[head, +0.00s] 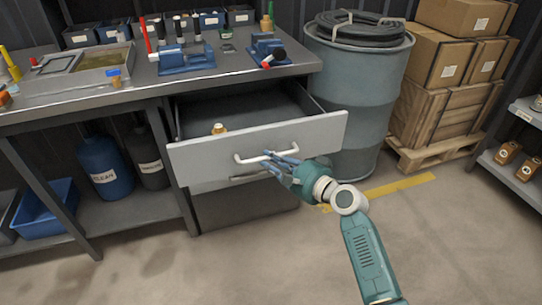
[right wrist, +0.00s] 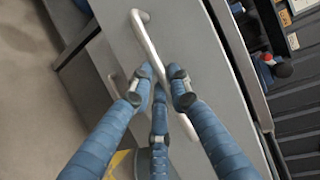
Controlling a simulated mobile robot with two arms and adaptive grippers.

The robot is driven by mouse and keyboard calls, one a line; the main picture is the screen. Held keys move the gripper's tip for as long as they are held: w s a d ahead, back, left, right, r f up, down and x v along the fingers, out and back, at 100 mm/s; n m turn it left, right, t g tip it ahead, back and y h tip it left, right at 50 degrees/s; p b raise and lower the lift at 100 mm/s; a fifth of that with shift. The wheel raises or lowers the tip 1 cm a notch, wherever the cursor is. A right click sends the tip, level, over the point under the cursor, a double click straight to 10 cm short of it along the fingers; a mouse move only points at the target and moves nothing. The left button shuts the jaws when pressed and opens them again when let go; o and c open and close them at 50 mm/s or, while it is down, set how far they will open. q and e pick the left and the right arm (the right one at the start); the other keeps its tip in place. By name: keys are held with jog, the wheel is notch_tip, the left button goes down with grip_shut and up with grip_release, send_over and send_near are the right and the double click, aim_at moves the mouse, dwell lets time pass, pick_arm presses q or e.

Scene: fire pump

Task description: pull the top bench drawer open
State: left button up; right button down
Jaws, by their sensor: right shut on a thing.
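The top bench drawer (head: 225,158) stands pulled out from under the bench top, with its grey front facing me and its inside open to view. A small brass-coloured item (head: 219,128) shows inside it. My right gripper (head: 276,160) is shut on the drawer's white bar handle (head: 250,160), at the handle's right part. In the right wrist view the blue fingers (right wrist: 160,90) close around the handle bar (right wrist: 148,42) from both sides. My left gripper is not in view.
The bench top (head: 140,95) carries blue fixtures and tools. A second drawer with a handle sits below the open one. A grey-blue drum (head: 358,100) with coiled hose stands to the right, by boxes (head: 440,55) on a pallet. The floor in front is clear.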

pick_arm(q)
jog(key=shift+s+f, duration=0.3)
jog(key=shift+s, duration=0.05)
pick_arm(e)
jog(key=shift+s, duration=0.25)
jog(key=c, duration=1.6)
grip_release()
jog(key=shift+d, duration=0.15)
jog(key=v, duration=1.1)
jog(key=shift+s+d+r, duration=0.1)
jog(key=shift+s+d, duration=0.15)
jog(key=shift+s, duration=0.05)
